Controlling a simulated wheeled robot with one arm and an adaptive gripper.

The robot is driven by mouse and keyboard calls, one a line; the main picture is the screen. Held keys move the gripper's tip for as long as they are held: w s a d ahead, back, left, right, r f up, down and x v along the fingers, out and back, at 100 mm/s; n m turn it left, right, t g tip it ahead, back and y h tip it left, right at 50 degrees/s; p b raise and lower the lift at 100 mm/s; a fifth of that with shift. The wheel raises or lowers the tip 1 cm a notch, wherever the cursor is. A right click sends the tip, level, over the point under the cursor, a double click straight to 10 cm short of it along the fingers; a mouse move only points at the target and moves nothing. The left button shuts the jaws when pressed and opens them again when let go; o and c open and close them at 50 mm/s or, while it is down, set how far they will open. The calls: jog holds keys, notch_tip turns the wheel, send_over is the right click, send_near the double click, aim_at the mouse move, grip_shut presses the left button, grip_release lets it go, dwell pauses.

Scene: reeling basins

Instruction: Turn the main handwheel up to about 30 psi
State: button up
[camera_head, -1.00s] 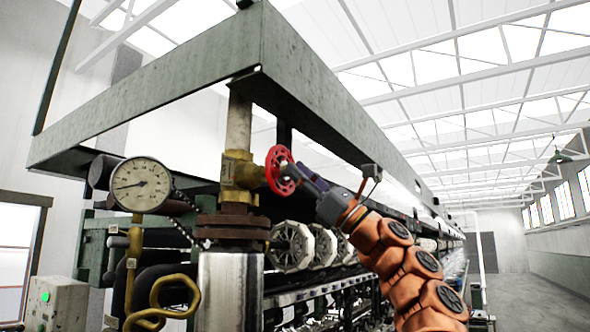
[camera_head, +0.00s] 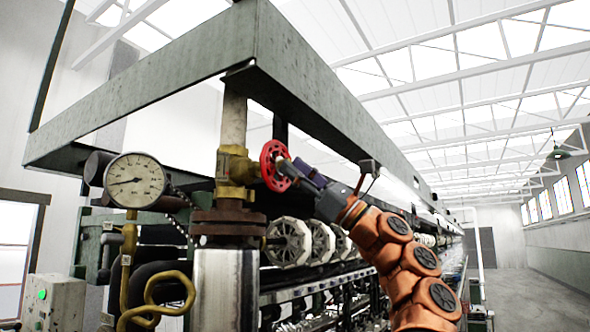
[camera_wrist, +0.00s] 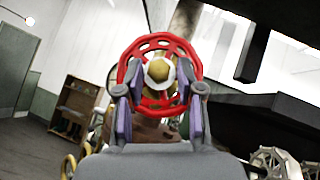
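The red handwheel (camera_head: 272,165) sits on the brass valve (camera_head: 236,168) under the green-grey beam. It also shows nearly face-on in the wrist view (camera_wrist: 160,42), with a pale nut at its hub. My gripper (camera_wrist: 160,92) is at the wheel, its fingers spread to the left and right over the lower rim; it also shows in the head view (camera_head: 290,170), at the wheel's right side. Whether the fingers press on the rim is unclear. The round pressure gauge (camera_head: 135,181) hangs left of the valve. Its dark needle points left and slightly down; the numbers are too small to read.
The green-grey beam (camera_head: 165,95) runs close above the wheel. A rusty flange (camera_head: 228,222) and a steel column are below the valve. Pale octagonal wheels (camera_head: 290,242) are below and right. A control box (camera_head: 53,303) stands lower left. The aisle at right is clear.

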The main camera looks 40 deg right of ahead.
jog(key=shift+o, duration=1)
jog(key=shift+a, duration=0.1)
jog(key=shift+s, duration=0.2)
jog(key=v, duration=1.1)
jog(key=shift+d+f, duration=0.2)
jog(key=shift+f, duration=0.1)
